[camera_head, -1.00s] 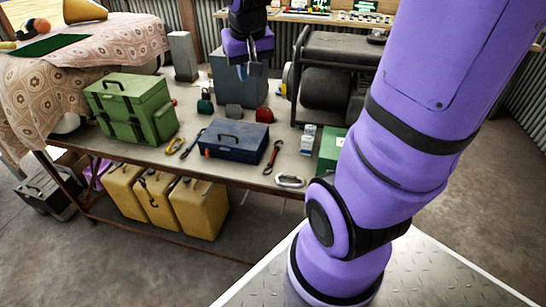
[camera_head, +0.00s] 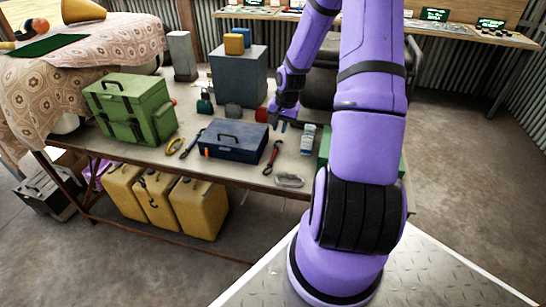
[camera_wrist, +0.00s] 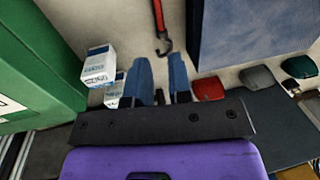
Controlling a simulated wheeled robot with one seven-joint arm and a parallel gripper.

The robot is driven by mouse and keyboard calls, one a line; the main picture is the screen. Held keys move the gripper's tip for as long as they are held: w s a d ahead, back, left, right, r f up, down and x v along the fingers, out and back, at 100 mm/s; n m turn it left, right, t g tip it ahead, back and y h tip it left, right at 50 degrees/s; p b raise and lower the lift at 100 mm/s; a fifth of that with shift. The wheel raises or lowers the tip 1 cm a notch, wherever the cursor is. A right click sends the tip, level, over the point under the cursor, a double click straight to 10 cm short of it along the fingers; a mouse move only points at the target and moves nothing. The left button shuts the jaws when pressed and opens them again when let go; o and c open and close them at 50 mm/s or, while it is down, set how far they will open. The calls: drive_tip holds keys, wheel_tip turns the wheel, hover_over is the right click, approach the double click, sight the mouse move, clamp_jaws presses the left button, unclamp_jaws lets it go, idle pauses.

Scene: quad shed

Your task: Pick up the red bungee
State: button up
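The red bungee (camera_head: 274,153) lies on the workbench (camera_head: 262,178), just right of the blue toolbox (camera_head: 232,141). It is a thin red strap with a dark hook at its end. In the wrist view the red bungee (camera_wrist: 157,14) enters from the top edge with its dark hook pointing down. My gripper (camera_head: 284,126) is above the bench, behind the bungee's far end. In the wrist view my gripper (camera_wrist: 160,65) is open, with two blue fingers apart and nothing between them. The hook shows just beyond the fingertips, not touching them as far as I can see.
Small white-and-blue cartons (camera_wrist: 100,65) stand left of the fingers, beside a green box (camera_wrist: 40,60). The blue toolbox (camera_wrist: 250,30) is close on the right. A red item (camera_wrist: 209,89) and a grey one (camera_wrist: 257,78) lie nearby. A silver carabiner (camera_head: 289,180) lies at the bench's front edge.

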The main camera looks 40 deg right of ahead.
drive_tip(key=f, duration=0.2)
hover_over(274, 153)
drive_tip(key=s+d, duration=0.1)
wheel_tip(274, 153, down, 4)
drive_tip(key=shift+d+f, duration=0.1)
drive_tip(key=shift+f, duration=0.15)
drive_tip(key=shift+w+a+f, duration=0.1)
drive_tip(key=shift+a+f, duration=0.1)
drive_tip(key=shift+f, duration=0.7)
drive_tip(key=shift+w+a+f, duration=0.1)
drive_tip(key=shift+a+f, duration=0.1)
drive_tip(key=shift+f, duration=0.65)
drive_tip(key=shift+w+a+f, duration=0.1)
drive_tip(key=shift+a+f, duration=0.1)
drive_tip(key=shift+f, duration=0.7)
clamp_jaws()
